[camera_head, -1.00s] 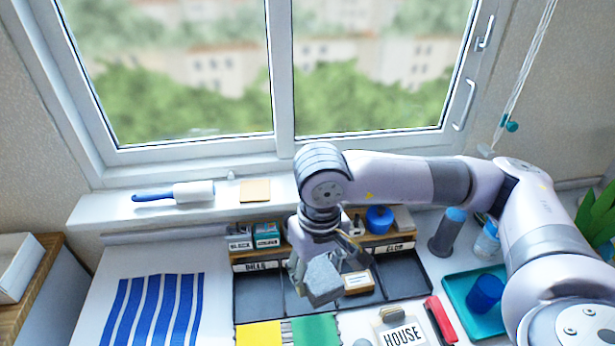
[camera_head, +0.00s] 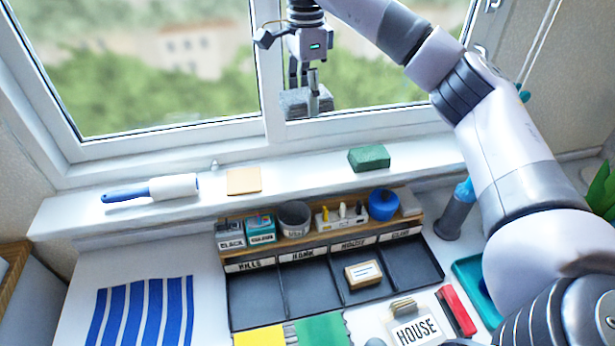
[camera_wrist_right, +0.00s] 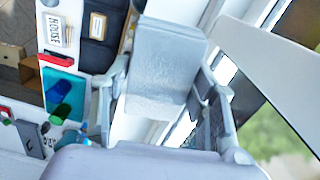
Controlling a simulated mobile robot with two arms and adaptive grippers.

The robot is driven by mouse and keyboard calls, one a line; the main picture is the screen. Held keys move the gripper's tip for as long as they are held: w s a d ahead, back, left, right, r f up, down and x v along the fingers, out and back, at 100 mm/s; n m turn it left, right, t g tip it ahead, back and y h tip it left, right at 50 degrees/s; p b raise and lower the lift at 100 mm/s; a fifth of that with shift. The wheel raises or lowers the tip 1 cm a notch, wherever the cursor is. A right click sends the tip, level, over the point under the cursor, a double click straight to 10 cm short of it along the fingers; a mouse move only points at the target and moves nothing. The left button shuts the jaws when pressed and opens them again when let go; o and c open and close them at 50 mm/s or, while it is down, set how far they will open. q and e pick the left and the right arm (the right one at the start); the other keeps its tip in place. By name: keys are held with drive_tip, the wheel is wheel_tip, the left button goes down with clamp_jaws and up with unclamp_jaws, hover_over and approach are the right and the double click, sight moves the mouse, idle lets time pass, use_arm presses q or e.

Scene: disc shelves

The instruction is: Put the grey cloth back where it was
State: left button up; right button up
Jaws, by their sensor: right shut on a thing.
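The grey cloth (camera_head: 296,103) is a folded grey block held in my right gripper (camera_head: 308,88), raised in front of the window above the sill. My right gripper is shut on it. In the right wrist view the cloth (camera_wrist_right: 166,65) fills the middle between the two fingers (camera_wrist_right: 165,105). The white window sill (camera_head: 300,170) lies below, with a green block (camera_head: 369,158) and a flat tan pad (camera_head: 243,181) on it; the sill between them is bare. My left gripper is not in view.
A lint roller (camera_head: 152,189) lies at the sill's left. A wooden shelf (camera_head: 290,243) with small pots stands below the sill, behind a dark compartment tray (camera_head: 258,300) holding a labelled box (camera_head: 363,274). A dark bottle (camera_head: 455,212) stands to the right.

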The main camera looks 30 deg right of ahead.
drive_tip(key=shift+w+d+r+m, duration=0.25)
drive_tip(key=shift+w+r+m, duration=0.15)
drive_tip(key=shift+m, duration=0.1)
drive_tip(key=shift+w+d, duration=0.1)
drive_tip(key=f, duration=0.2)
drive_tip(key=shift+s+f+m+b, duration=0.2)
drive_tip(key=shift+f+m+b, duration=0.1)
drive_tip(key=shift+b, duration=0.1)
drive_tip(key=p, duration=0.2)
hover_over(308, 173)
wheel_tip(308, 173, down, 12)
drive_tip(key=shift+r, duration=0.25)
drive_tip(key=shift+w+f, duration=0.1)
drive_tip(key=shift+f, duration=0.55)
wheel_tip(308, 173, down, 3)
drive_tip(key=shift+f+p, duration=0.1)
drive_tip(key=shift+p, duration=0.6)
drive_tip(key=shift+f, duration=0.4)
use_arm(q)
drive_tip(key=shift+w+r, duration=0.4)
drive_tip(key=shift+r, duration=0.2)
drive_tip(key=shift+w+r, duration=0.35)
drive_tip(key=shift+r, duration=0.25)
use_arm(e)
drive_tip(key=shift+f, duration=0.1)
